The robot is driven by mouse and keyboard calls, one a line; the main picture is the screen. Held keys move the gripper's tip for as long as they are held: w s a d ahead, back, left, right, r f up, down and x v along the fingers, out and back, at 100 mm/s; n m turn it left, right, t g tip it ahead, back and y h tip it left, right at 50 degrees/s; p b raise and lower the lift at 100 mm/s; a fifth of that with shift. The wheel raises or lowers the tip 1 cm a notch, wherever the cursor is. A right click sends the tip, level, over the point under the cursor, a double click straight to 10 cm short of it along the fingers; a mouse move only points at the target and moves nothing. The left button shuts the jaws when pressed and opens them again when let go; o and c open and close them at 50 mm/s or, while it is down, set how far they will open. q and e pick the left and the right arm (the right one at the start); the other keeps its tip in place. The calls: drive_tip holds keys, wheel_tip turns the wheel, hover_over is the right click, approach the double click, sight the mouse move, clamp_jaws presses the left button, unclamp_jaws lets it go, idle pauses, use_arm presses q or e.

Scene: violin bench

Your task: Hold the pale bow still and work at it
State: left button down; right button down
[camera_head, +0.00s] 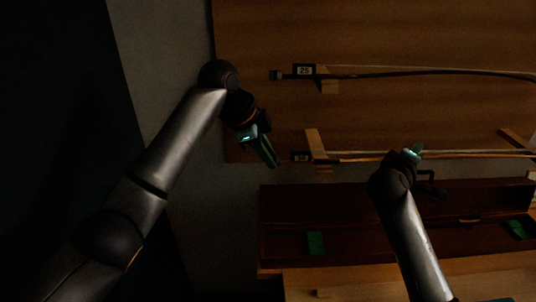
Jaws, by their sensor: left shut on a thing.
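The pale bow (350,159) lies level across the lower part of the wooden board, resting on wooden supports (315,142). A small dark tag is near its left end. My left gripper (271,158) is at that left end, shut on the end of the bow; the exact contact is dark and hard to see. My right gripper (413,154) is over the middle of the bow. Its wrist hides its fingers, so I cannot tell its opening or whether it touches the stick.
A darker bow (420,73) with a tag reading 25 lies parallel above, on its own support (329,86). Below is a long dark red case (370,240) with green patches (316,243) and a black handle-like part (431,189). Bare board (400,115) lies between the bows.

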use_arm(q)
drive_tip(key=shift+w+r+g, duration=0.1)
drive_tip(key=shift+w+g, duration=0.2)
drive_tip(key=shift+g, duration=0.6)
drive_tip(key=shift+s, duration=0.1)
drive_tip(key=c, duration=0.8)
unclamp_jaws()
drive_tip(key=shift+o, duration=0.2)
drive_tip(key=shift+a, duration=0.1)
drive_tip(key=v, duration=1.2)
